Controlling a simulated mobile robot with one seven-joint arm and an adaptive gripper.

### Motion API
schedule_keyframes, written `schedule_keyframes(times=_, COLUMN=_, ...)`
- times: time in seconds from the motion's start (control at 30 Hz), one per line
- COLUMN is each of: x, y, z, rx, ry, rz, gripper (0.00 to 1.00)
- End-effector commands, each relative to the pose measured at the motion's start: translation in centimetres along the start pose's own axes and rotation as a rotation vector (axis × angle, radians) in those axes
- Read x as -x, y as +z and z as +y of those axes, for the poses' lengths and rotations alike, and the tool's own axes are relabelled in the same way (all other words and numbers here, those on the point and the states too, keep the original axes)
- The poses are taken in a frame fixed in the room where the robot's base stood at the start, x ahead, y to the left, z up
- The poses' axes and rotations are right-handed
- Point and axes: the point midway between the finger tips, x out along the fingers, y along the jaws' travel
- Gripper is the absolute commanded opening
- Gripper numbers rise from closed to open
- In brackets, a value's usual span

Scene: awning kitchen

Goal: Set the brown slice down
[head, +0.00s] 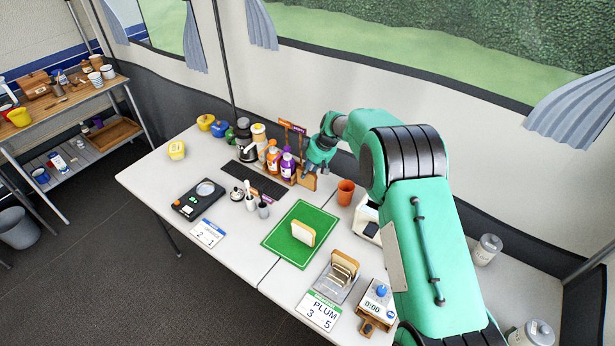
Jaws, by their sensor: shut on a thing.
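My gripper (314,168) is over the back of the table, to the right of the bottles, with its fingers pointing down. It is shut on the brown slice (309,182), which shows below the fingers. I cannot tell whether the slice touches the table. A rack (335,287) with several slices stands in front, to the right of the mat.
Orange and purple bottles (287,166) stand close to the left of my gripper. An orange cup (345,192) stands to its right.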

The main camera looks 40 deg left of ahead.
Motion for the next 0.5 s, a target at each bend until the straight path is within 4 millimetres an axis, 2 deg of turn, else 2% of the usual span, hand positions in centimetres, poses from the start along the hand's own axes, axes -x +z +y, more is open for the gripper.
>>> schedule_keyframes(times=0.03, x=-0.8, y=0.4, z=0.0, rx=-0.001, ry=-0.001, rz=-0.002, gripper=0.05)
schedule_keyframes(times=0.2, x=-2.1, y=0.9, z=0.0, rx=0.0, ry=0.001, rz=0.0, gripper=0.05)
schedule_keyframes(times=0.5, x=-2.3, y=0.9, z=0.0, rx=0.001, ry=0.001, rz=0.0, gripper=0.05)
